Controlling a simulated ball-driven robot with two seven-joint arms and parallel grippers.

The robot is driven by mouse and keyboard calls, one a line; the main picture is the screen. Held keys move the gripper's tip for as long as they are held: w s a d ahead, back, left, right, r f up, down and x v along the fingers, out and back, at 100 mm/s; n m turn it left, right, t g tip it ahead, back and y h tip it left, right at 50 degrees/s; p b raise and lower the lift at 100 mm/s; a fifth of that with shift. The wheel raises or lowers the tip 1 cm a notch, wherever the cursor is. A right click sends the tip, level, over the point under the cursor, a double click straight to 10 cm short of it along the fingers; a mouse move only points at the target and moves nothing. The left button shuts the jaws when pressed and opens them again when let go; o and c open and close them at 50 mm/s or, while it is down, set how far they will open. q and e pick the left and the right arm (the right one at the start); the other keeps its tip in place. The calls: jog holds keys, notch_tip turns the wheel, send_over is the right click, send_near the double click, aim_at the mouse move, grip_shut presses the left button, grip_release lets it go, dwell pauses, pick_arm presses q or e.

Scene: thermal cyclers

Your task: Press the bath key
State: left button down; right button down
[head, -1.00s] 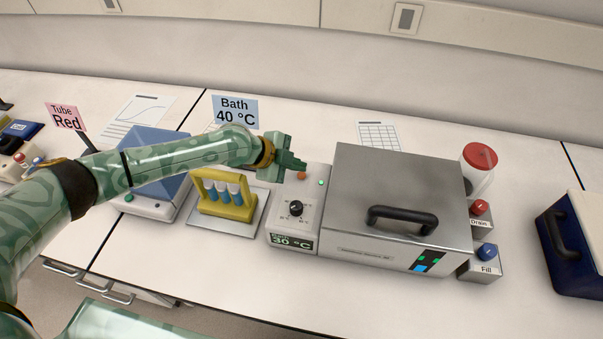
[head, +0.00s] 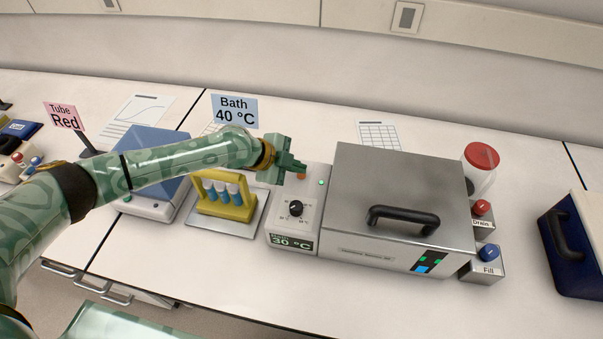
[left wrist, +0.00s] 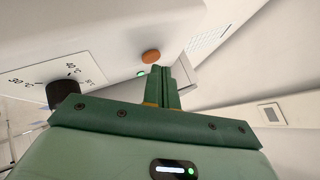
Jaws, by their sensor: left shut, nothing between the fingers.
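The bath's control box (head: 288,222) is white, with a black dial (head: 295,208), a display reading "Bath 30 °C" and a small green light (head: 321,182). An orange round key (head: 302,176) sits on its top near the back. My left gripper (head: 298,165) is shut and empty, with its fingertips right by the orange key, partly covering it in the head view. In the left wrist view the orange key (left wrist: 151,57) shows just beyond the shut fingertips (left wrist: 160,70); I cannot tell whether they touch. My right gripper is not in view.
The steel bath (head: 395,185) with a black lid handle stands right of the box. A yellow tube rack (head: 240,211) stands left of it. Drain (head: 481,208) and Fill (head: 489,252) buttons are at the right. A sign (head: 234,112) reads "Bath 40 °C".

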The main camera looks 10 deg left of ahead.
aim_at(298, 175)
pick_arm(q)
jog(key=shift+f+b, duration=0.3)
jog(key=shift+f, duration=0.1)
dwell(0.5)
jog(key=shift+r+p, duration=0.45)
jog(key=shift+r, duration=0.4)
jog(key=shift+r, duration=0.1)
notch_tip(298, 175, up, 5)
jog(key=p, duration=0.3)
jog(key=shift+d, duration=0.1)
